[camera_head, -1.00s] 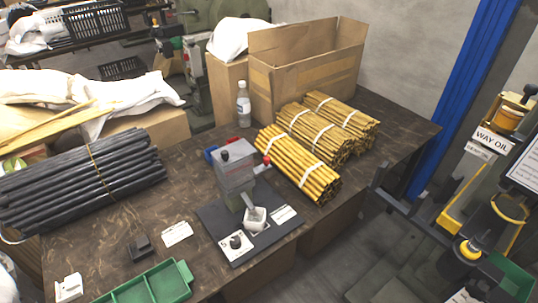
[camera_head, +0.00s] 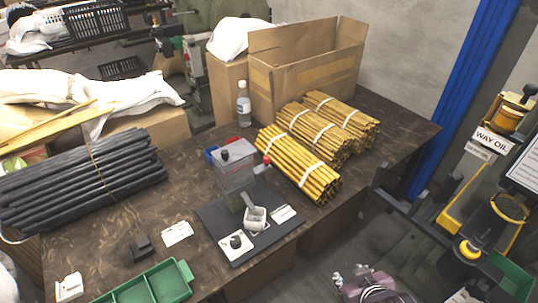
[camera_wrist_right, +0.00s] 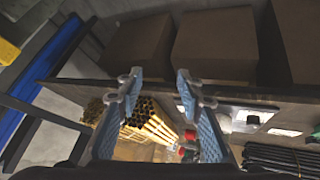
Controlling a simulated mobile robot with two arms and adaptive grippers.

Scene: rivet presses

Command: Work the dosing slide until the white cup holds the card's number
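The dosing device (camera_head: 238,180) stands on a dark base plate (camera_head: 213,219) on the table. My right gripper (camera_head: 368,284) is low at the bottom edge, off the table and apart from the device. In the wrist view its fingers (camera_wrist_right: 158,90) are spread and empty.
Bundles of yellow rods (camera_head: 300,165) lie right of the device. A black rod bundle (camera_head: 85,180) lies at left. A green tray (camera_head: 150,285), a small black block (camera_head: 140,247) and a bottle (camera_head: 243,105) are also on the table. A cardboard box (camera_head: 310,70) stands behind.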

